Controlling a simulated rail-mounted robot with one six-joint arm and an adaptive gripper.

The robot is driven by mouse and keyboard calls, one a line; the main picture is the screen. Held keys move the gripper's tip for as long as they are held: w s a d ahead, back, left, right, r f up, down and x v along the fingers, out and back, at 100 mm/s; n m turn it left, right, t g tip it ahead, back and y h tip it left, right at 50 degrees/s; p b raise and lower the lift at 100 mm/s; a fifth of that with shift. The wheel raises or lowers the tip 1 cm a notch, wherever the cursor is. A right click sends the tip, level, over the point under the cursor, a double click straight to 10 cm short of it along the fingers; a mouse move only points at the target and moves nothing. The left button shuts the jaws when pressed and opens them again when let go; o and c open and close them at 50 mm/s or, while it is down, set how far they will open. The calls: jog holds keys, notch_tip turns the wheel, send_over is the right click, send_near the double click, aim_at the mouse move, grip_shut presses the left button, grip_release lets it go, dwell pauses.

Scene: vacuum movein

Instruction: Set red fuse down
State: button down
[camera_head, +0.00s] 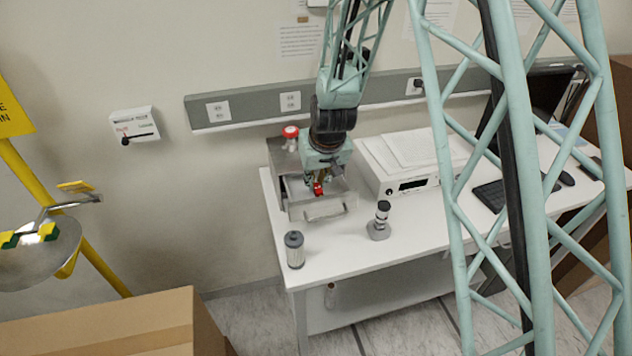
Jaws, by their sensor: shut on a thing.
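My gripper (321,182) points down over a grey metal box with an open front drawer (330,213) on the white table. It is shut on a small red fuse (319,189), which shows just below the fingertips. The fuse is over the drawer area; I cannot tell whether it touches anything beneath. The fingers are small and partly hidden by the gripper body.
On the white table (345,253) stand a grey cylinder (294,249) at the front left corner and a black-topped part (380,221) right of the drawer.

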jog(key=shift+f+b, duration=0.55)
jog(key=shift+f, duration=0.05)
dwell(0.3)
jog(key=c, duration=2.5)
grip_release()
jog(key=shift+c, duration=0.2)
jog(key=shift+r, duration=0.15)
jog(key=v, duration=1.1)
jog(key=shift+s+r, duration=0.2)
jog(key=shift+r, duration=0.1)
jog(key=shift+d, duration=0.1)
